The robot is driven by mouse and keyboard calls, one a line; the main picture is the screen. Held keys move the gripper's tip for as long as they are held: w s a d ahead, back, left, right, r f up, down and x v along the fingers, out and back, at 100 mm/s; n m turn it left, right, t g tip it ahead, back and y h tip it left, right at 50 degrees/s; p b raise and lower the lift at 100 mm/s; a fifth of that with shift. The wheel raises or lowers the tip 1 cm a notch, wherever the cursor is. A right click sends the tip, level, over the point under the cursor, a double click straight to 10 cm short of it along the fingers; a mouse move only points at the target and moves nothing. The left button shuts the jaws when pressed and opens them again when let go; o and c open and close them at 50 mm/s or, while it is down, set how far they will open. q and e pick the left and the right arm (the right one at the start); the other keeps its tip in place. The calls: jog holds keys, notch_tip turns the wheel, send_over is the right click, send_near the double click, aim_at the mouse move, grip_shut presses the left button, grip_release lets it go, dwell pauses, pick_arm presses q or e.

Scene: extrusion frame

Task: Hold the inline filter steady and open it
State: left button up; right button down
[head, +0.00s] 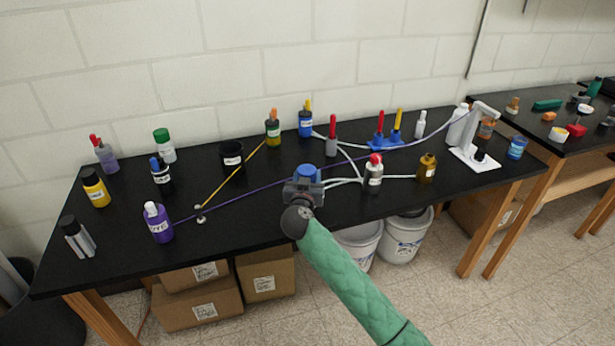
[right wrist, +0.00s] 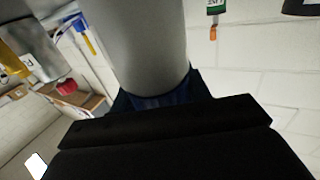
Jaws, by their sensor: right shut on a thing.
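A thing with a round blue top (head: 307,173), which I take to be the inline filter, is at the front middle of the black bench. My right gripper (head: 304,187) is shut on it from the front and hides its lower part. In the right wrist view a wide grey cylinder (right wrist: 143,45) with a dark blue part (right wrist: 165,101) at its end fills the space just beyond the black gripper. I cannot tell whether its parts are joined or loose. My left gripper is not in view.
White tubing (head: 345,181) and a long purple line (head: 253,193) run across the bench (head: 110,240) close to the gripper. A red-capped bottle (head: 374,171) stands just right, a black cup (head: 231,155) left behind. The front bench left of the gripper is fairly clear.

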jog(key=c, duration=0.7)
grip_release()
jog(key=shift+f, duration=0.1)
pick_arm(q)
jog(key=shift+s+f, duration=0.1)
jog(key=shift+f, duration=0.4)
pick_arm(e)
jog(key=shift+o, duration=0.2)
pick_arm(q)
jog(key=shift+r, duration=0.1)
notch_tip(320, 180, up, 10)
jog(key=b, duration=0.2)
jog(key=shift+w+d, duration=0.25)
pick_arm(e)
jog(key=s+a, duration=0.1)
jog(key=s, duration=1.1)
jog(key=shift+a+r, duration=0.2)
jog(key=shift+a, duration=0.05)
